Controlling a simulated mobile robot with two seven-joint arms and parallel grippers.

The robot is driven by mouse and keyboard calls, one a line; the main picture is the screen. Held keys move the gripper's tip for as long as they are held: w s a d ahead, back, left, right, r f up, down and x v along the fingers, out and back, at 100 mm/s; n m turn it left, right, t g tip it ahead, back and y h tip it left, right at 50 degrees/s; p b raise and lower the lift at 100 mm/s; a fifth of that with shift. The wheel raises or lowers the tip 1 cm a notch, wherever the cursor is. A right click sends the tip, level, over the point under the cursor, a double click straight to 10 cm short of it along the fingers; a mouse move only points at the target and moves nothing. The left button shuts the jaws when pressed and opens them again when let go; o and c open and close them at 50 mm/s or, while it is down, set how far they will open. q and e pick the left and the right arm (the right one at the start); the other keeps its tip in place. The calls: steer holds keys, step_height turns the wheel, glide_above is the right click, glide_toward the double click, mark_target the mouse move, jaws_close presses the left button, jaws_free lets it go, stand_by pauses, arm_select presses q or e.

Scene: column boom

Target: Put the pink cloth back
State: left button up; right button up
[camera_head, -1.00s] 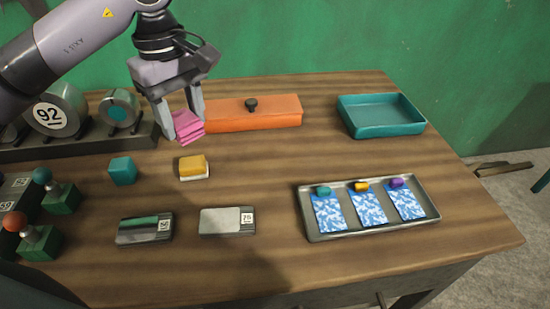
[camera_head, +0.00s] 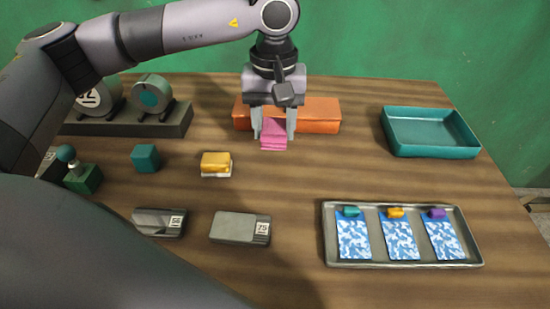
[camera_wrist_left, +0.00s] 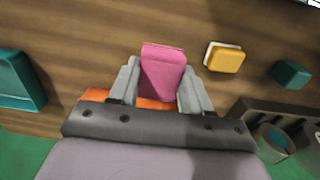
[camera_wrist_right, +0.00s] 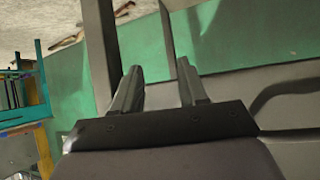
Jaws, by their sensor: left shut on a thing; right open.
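The folded pink cloth (camera_head: 273,135) is between the fingers of my left gripper (camera_head: 274,125) in the head view, in front of the orange box. The left wrist view shows the pink cloth (camera_wrist_left: 162,72) held between both fingertips of my left gripper (camera_wrist_left: 157,85). My left gripper is shut on it. I cannot tell whether the cloth touches the table. My right gripper (camera_wrist_right: 157,85) is open and empty in the right wrist view, away from the tabletop things.
An orange box (camera_head: 318,115) lies behind the cloth. A teal tray (camera_head: 432,150) stands at the back right. A metal tray (camera_head: 332,259) with blue-patterned cards is at the front right. A yellow-and-white block (camera_head: 215,164), teal cube (camera_head: 145,158) and grey block (camera_head: 240,227) are left. The centre table is clear.

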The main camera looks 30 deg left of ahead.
mark_target(274, 127)
arm_select(q)
step_height(274, 127, down, 9)
steer(key=shift+r, duration=0.15)
stand_by(0.4)
steer(key=shift+f, duration=0.2)
steer(key=o, duration=1)
steer(key=shift+r, duration=0.1)
step_height(274, 127, up, 12)
steer(key=shift+r, duration=0.15)
